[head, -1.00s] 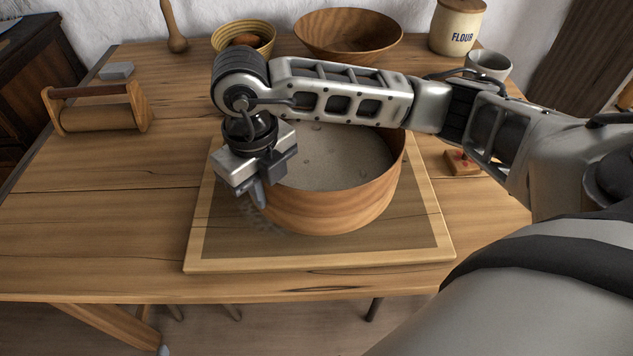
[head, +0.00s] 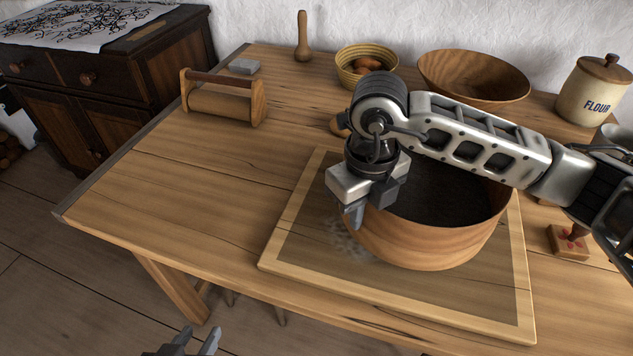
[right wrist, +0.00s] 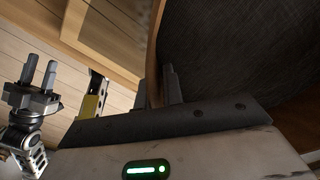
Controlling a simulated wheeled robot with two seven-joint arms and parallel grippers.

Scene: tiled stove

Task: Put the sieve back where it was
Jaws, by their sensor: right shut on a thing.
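The sieve (head: 430,250) is a round wooden hoop with a dark mesh inside, over the wooden-framed board (head: 400,302) on the table. My right gripper (head: 355,214) is shut on the left part of its rim. The right wrist view shows the hoop wall (right wrist: 155,45) between the fingers and the dark mesh beside it. Whether the sieve touches the board I cannot tell. My left gripper (head: 196,342) is low at the bottom edge, in front of the table, open and empty; it also shows in the right wrist view (right wrist: 38,75).
A pale floury patch (head: 345,240) lies on the board. A wooden roller stand (head: 224,104), a grey block (head: 243,66), a basket (head: 350,79), a large bowl (head: 474,80) and a flour jar (head: 594,92) stand behind. A stamp block (head: 568,243) is at right. The table's left is clear.

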